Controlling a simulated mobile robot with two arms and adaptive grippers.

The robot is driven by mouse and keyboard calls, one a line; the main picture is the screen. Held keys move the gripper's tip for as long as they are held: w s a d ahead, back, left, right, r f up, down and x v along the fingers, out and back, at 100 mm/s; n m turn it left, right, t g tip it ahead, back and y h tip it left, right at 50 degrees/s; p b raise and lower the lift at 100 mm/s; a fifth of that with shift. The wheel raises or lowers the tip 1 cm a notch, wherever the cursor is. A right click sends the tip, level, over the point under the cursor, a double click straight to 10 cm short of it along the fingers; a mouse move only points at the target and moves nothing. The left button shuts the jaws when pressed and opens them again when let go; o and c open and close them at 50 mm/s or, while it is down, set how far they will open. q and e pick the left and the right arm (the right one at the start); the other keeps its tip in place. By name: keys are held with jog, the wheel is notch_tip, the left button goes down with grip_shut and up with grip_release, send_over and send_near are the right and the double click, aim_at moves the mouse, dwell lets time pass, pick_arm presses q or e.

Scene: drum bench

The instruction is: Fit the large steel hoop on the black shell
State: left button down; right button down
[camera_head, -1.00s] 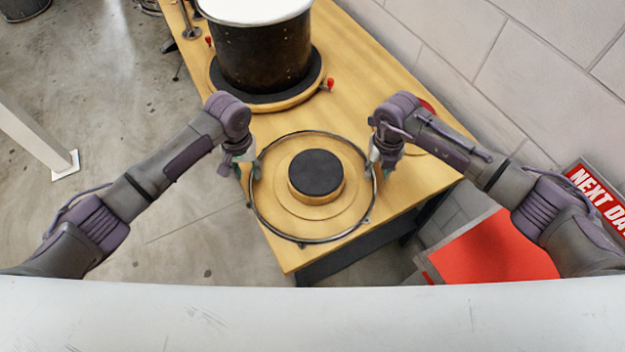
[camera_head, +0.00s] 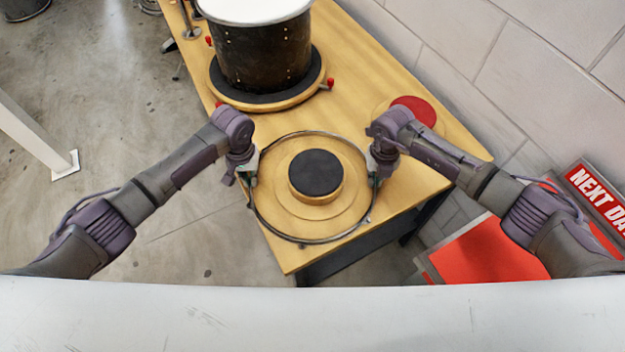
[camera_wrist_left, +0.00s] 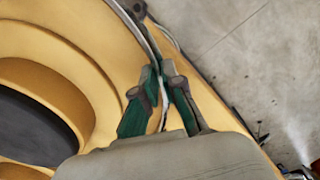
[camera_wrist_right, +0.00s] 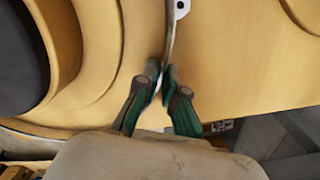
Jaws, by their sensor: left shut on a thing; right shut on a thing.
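The large steel hoop (camera_head: 303,242) is a thin ring around the round wooden stand with a black top, near the bench's front end. My left gripper (camera_head: 251,172) is shut on its left side; the hoop also shows between those fingers in the left wrist view (camera_wrist_left: 150,38). My right gripper (camera_head: 374,172) is shut on its right side; the right wrist view shows the hoop (camera_wrist_right: 171,45) between the fingertips. The black shell (camera_head: 262,55) stands upright farther back on the bench, with a white head on top. I cannot tell the hoop's height above the bench.
The shell stands on a round black-topped wooden base (camera_head: 225,93) with red knobs. The wooden stand (camera_head: 316,196) is inside the hoop. A red disc (camera_head: 420,108) lies on the bench (camera_head: 375,80) at right. A wall runs along the right side.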

pick_arm(q)
jog(key=shift+r, duration=0.1)
pick_arm(e)
jog(key=shift+r, duration=0.1)
